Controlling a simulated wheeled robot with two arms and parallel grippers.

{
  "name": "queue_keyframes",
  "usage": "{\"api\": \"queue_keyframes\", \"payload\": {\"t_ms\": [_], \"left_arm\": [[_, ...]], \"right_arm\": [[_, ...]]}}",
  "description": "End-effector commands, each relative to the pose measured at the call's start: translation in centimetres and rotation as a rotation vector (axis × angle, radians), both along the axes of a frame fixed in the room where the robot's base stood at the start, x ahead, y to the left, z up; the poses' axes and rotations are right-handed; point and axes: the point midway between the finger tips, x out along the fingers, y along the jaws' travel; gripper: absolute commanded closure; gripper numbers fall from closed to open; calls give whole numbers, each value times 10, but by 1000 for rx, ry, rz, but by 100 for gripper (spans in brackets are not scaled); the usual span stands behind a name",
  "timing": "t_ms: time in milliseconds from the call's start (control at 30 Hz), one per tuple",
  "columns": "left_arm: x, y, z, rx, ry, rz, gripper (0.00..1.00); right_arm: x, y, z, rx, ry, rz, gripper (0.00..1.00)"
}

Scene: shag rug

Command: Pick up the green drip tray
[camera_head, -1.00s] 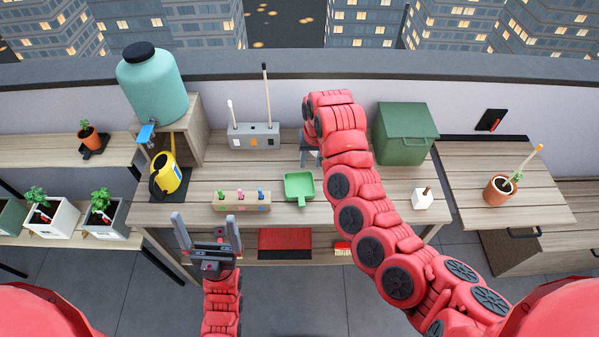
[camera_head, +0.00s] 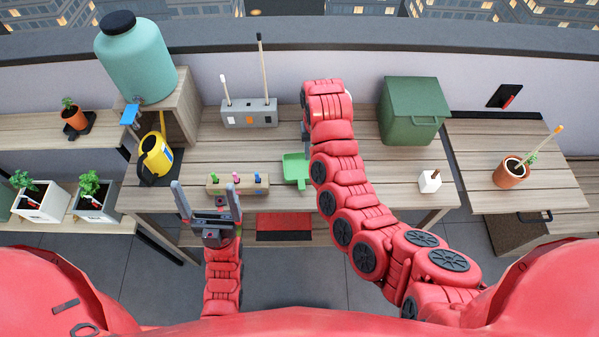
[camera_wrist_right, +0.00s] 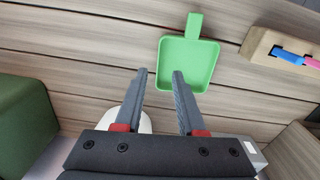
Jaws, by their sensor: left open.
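The green drip tray (camera_head: 294,172) lies flat on the wooden bench, with my right forearm just to its right. In the right wrist view the tray (camera_wrist_right: 196,62) shows whole except where a fingertip overlaps its left part; its handle points up. My right gripper (camera_wrist_right: 160,72) is open and empty, with one fingertip over the tray's edge and the other left of it. In the head view it is mostly hidden by my arm. My left gripper (camera_head: 204,188) is open and empty at the bench's front edge, left of the tray.
A wooden block with colored pegs (camera_head: 238,189) stands left of the tray. A grey holder with sticks (camera_head: 249,114) is behind. A yellow watering can (camera_head: 155,157) and teal tank (camera_head: 137,60) stand left. A green bin (camera_head: 413,108) and white block (camera_head: 429,181) stand right.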

Motion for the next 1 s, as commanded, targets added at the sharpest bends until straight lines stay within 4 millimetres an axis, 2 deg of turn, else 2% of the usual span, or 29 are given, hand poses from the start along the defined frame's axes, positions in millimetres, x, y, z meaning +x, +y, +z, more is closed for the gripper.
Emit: {"api": "queue_keyframes", "payload": {"t_ms": [33,167,333,533,700,1000], "left_arm": [[0,0,-2,0,0,0,0],[0,0,-1,0,0,0,0],[0,0,8,0,0,0,0],[0,0,21,0,0,0,0],[0,0,25,0,0,0,0],[0,0,25,0,0,0,0]], "right_arm": [[-1,0,-7,0,2,1,61],[0,0,-14,1,2,0,61],[3,-2,-20,0,1,-1,61],[6,-4,-41,-2,6,-1,61],[7,-4,-59,-1,2,0,61],[7,-3,-65,2,-2,-2,61]]}}
